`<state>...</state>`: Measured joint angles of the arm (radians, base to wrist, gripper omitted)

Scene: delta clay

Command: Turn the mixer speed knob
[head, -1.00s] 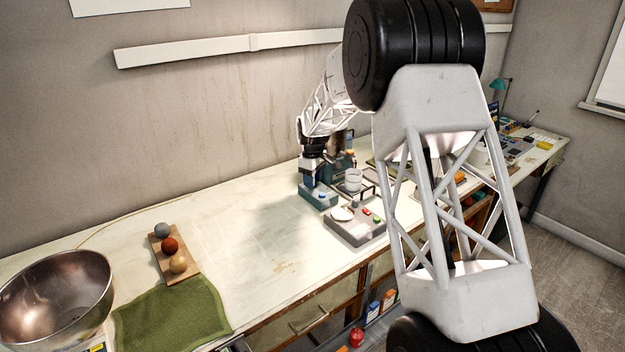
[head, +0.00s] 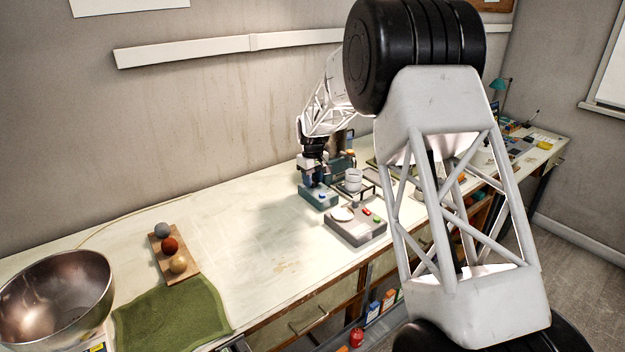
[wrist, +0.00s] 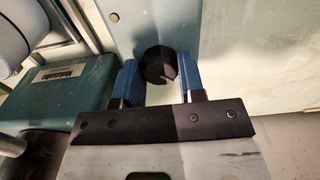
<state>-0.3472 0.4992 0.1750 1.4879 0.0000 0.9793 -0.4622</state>
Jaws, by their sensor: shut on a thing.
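The mixer speed knob (wrist: 158,65) is a round black knob on a pale blue-green panel in the wrist view. My gripper (wrist: 159,78) has its two blue fingers on either side of the knob and is shut on it. In the head view my gripper (head: 308,183) points down at the mixer (head: 318,198), a teal machine on the bench. The knob is too small or hidden to make out in the head view.
A grey box (head: 356,232) with a white disc and coloured buttons stands right of the mixer. A white cup (head: 353,176) stands close behind it. A wooden board (head: 190,270) with balls, a green cloth (head: 170,320) and a metal bowl (head: 55,300) are at left. The bench between is clear.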

